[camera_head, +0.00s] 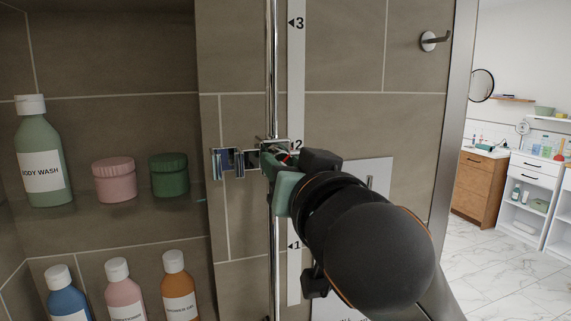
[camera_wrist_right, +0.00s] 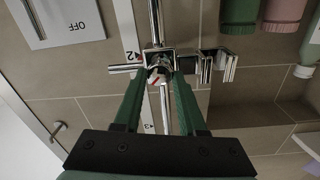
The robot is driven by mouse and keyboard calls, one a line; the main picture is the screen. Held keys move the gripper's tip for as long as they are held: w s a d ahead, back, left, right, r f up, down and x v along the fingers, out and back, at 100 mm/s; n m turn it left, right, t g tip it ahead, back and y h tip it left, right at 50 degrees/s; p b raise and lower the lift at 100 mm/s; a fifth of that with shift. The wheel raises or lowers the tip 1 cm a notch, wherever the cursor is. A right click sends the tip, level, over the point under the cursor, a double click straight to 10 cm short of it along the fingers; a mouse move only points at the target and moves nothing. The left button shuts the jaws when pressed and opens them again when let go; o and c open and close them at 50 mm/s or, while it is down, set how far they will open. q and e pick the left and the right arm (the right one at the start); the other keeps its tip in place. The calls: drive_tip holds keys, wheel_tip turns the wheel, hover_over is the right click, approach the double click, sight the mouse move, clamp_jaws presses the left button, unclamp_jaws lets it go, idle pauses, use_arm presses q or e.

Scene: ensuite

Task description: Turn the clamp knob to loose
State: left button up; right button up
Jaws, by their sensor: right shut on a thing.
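The chrome clamp (camera_head: 272,144) sits on the vertical chrome rail (camera_head: 274,70) near mark 2 of the white scale strip. Its knob (camera_wrist_right: 158,76), with a red-and-white face, shows between the green fingertips in the wrist view. My right gripper (camera_head: 281,160) is shut on the knob, one finger on each side; it also shows in the wrist view (camera_wrist_right: 161,78). In the head view the gripper and wrist hide most of the knob. I cannot read the knob's setting. My left gripper is not in view.
A chrome bracket (camera_head: 232,161) juts left of the clamp. A glass shelf (camera_head: 125,211) at left holds a body wash bottle (camera_head: 42,155), a pink jar (camera_head: 114,182) and a green jar (camera_head: 169,176). Bottles stand below. A wall hook (camera_head: 433,40) is upper right.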

clamp_jaws()
drive_tip(key=n, duration=0.3)
drive_tip(key=shift+n, duration=0.4)
drive_tip(key=n, duration=0.3)
drive_tip(key=shift+n, duration=0.4)
drive_tip(key=n, duration=0.5)
drive_tip(key=shift+n, duration=0.3)
drive_tip(key=shift+f+n+y, duration=0.1)
drive_tip(key=shift+n+y, duration=0.3)
drive_tip(key=shift+n, duration=2.3)
